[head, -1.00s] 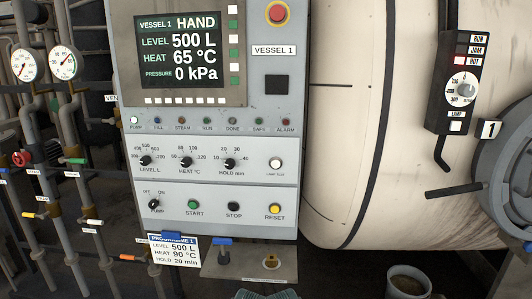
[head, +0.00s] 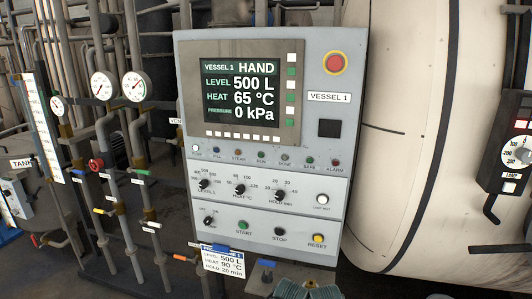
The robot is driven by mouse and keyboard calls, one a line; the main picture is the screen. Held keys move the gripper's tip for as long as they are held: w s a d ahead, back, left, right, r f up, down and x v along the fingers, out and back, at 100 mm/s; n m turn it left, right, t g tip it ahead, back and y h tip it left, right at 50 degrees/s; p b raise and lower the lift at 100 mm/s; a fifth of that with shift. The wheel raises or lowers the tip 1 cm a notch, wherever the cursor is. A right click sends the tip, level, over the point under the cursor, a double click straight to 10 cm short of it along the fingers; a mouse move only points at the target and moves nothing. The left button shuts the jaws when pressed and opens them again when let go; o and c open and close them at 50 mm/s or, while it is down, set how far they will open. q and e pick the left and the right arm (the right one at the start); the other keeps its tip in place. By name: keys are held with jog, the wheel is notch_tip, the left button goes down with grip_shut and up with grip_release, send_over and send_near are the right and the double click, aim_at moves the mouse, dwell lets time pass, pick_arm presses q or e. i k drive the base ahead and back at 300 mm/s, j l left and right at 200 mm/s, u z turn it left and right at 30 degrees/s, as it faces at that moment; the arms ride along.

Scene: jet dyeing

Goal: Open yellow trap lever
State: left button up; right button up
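A small yellow lever (head: 102,211) sits on a vertical grey pipe in the pipework left of the control panel. It sticks out to the left of the pipe, roughly level. A small white tag (head: 110,198) is near it, too small to read. Neither of my grippers can be made out in the head view, and nothing is seen touching the lever.
Nearby are a red valve handle (head: 96,164), a green lever (head: 141,172), a white lever (head: 152,224) and an orange lever (head: 180,257). The control panel (head: 335,190) reads HAND, 500 L, 65 °C, 0 kPa. A grey-green ribbed object (head: 305,290) is at the bottom edge.

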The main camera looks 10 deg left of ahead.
aim_at(110, 214)
jog(key=j+u, duration=0.1)
jog(key=u, duration=0.35)
jog(key=i+j+u, duration=0.55)
jog(key=u, duration=0.15)
jog(key=i+j, duration=0.3)
jog(key=i+j+u, duration=0.15)
jog(key=i+j, duration=0.2)
jog(key=i, duration=0.2)
jog(key=i+j, duration=0.25)
jog(key=i, duration=0.15)
jog(key=u, duration=0.05)
